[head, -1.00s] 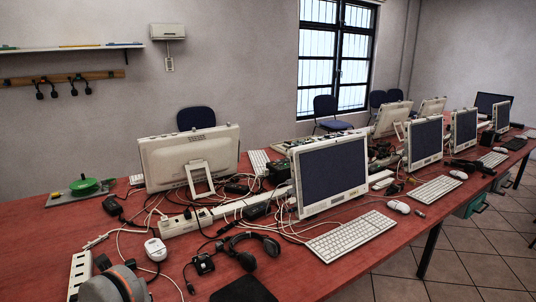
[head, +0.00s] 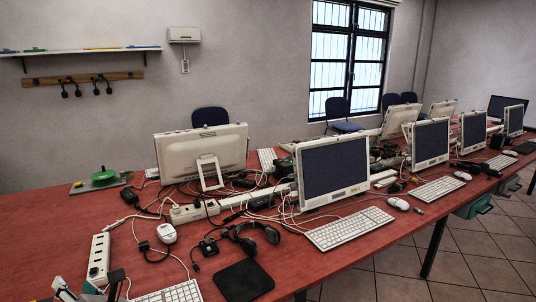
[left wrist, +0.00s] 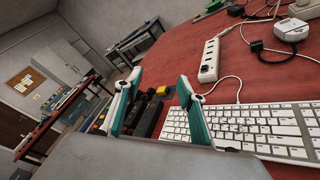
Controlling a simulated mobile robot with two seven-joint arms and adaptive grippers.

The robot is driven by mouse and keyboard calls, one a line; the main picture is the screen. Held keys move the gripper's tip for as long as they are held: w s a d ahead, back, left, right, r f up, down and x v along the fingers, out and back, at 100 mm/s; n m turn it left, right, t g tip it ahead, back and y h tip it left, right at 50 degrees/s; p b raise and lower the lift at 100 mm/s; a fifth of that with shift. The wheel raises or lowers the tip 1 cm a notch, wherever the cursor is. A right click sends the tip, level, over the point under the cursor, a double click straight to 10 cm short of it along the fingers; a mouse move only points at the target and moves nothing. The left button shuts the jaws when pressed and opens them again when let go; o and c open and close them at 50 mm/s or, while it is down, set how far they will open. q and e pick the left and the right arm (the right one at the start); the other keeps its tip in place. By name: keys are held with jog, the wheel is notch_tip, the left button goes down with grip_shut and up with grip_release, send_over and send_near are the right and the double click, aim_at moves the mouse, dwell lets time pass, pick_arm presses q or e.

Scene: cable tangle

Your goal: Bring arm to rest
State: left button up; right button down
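My left gripper (left wrist: 158,88) shows in the left wrist view with its two teal fingers spread apart. No object is held between them. Beyond and between the fingers I see dark items and a small yellow block (left wrist: 162,91); whether anything touches the fingers I cannot tell. In the head view only a small part of the left gripper (head: 76,290) shows at the bottom left corner, near the white power strip (head: 98,260). The rest of the left arm is out of frame. My right gripper is in neither view.
A white keyboard (left wrist: 250,128) lies close to the right of the left gripper on the red table (head: 60,232). Monitors (head: 333,172), loose cables, a headset (head: 258,236) and a black mouse pad (head: 242,281) crowd the table. Bare red surface lies at the left.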

pick_arm(q)
jog(key=w+d+r+m+t+h, duration=0.1)
jog(key=d+r+m+t+h, duration=0.15)
jog(key=d+m+t, duration=0.65)
jog(key=d+r+m+t+h, duration=0.1)
jog(key=d+m+t+h, duration=0.35)
jog(key=m, duration=0.85)
jog(key=s+d+f+m+g+h, duration=0.3)
jog(key=d+f+m+h, duration=0.2)
jog(key=d+f+m, duration=0.2)
jog(key=s+d+f+m+g+h, duration=0.3)
jog(key=d+f+m+h, duration=0.3)
jog(key=f+m, duration=0.4)
notch_tip(320, 180, down, 6)
jog(key=shift+d+f+m, duration=0.2)
jog(key=shift+d+m, duration=0.15)
jog(key=shift+m, duration=0.05)
jog(key=shift+o, duration=0.4)
jog(key=s+a+f+m+g, duration=0.1)
jog(key=s+f+m+g, duration=0.2)
jog(key=s+f+g, duration=0.2)
jog(key=s+f, duration=0.3)
jog(key=f, duration=0.3)
jog(key=shift+s+a+f+m+y, duration=0.2)
jog(key=shift+s+f+m+y, duration=0.05)
jog(key=shift+f+m+y, duration=0.15)
